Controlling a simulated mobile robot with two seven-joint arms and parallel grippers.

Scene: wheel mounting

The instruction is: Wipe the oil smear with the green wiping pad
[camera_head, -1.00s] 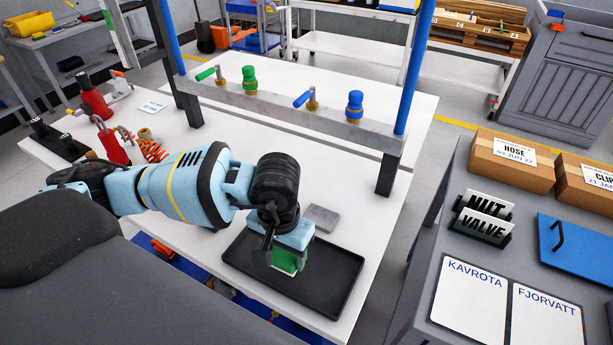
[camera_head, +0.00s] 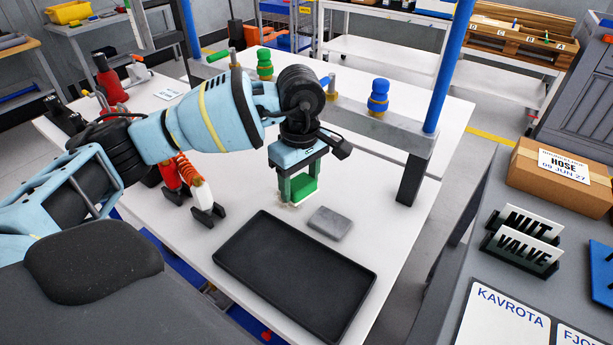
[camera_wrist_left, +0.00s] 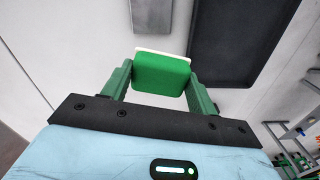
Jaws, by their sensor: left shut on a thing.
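My left gripper (camera_head: 298,182) is shut on the green wiping pad (camera_head: 304,189). It holds the pad above or on the white bench top, behind the black tray; I cannot tell whether the pad touches the bench. In the left wrist view the green pad (camera_wrist_left: 161,74) sits between the two green fingers, with a pale layer along its far edge. The oil smear cannot be made out; a faint pale beige patch shows at the foot of the pad. My right gripper is not in view.
The empty black tray (camera_head: 293,275) lies in front of the pad. A grey block (camera_head: 330,223) lies between them, to the right. A rail (camera_head: 375,123) with blue posts crosses behind. The grey cart (camera_head: 455,275) is at right.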

